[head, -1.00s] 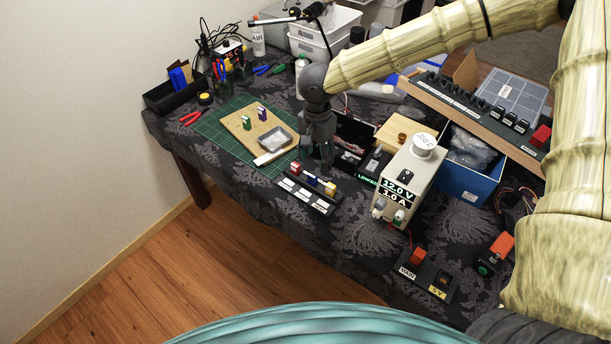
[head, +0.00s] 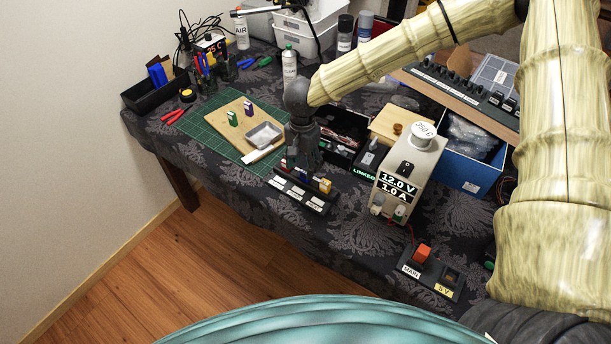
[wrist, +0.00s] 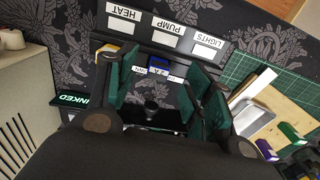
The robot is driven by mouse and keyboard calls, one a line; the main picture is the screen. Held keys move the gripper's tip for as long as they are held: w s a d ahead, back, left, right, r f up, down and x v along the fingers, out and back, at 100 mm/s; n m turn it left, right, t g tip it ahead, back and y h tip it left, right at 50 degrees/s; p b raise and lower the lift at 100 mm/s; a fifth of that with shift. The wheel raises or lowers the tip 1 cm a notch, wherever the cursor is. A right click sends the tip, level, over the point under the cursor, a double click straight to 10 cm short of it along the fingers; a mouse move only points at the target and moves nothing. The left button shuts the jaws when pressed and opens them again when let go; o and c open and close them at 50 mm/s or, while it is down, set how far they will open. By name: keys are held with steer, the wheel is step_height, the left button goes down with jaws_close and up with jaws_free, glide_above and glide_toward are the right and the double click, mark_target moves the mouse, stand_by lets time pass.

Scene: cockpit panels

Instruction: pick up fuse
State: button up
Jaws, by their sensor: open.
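The black fuse holder (head: 300,191) stands near the table's front edge, with white labels facing front. In the wrist view its labels read HEAT, PUMP and LIGHTS. A blue fuse (wrist: 159,63) stands in its middle, behind the PUMP label. A yellow fuse (head: 325,186) stands at the HEAT end and also shows in the wrist view (wrist: 106,49). A red fuse (head: 283,164) at the LIGHTS end is mostly hidden by my gripper. My gripper (head: 303,166) is open and points down at the holder. In the wrist view its dark green fingers (wrist: 162,78) lie either side of the blue fuse; contact is not visible.
A wooden board (head: 222,137) on a green cutting mat (head: 199,127) holds a green fuse (head: 232,118), a purple fuse (head: 249,109) and a metal tray (head: 263,134). A white power supply (head: 408,170) and a black LINKED box (head: 369,160) stand right of the holder.

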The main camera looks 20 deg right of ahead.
mark_target(304, 172)
steer(key=shift+w+d+f+p, duration=0.15)
steer(key=shift+f+p, duration=0.25)
steer(key=shift+f, duration=0.95)
steer(key=shift+w+d+f+p, duration=0.15)
steer(key=shift+f+p, duration=0.2)
steer(key=shift+f, duration=1)
steer(key=shift+c, duration=0.2)
steer(key=c, duration=0.9)
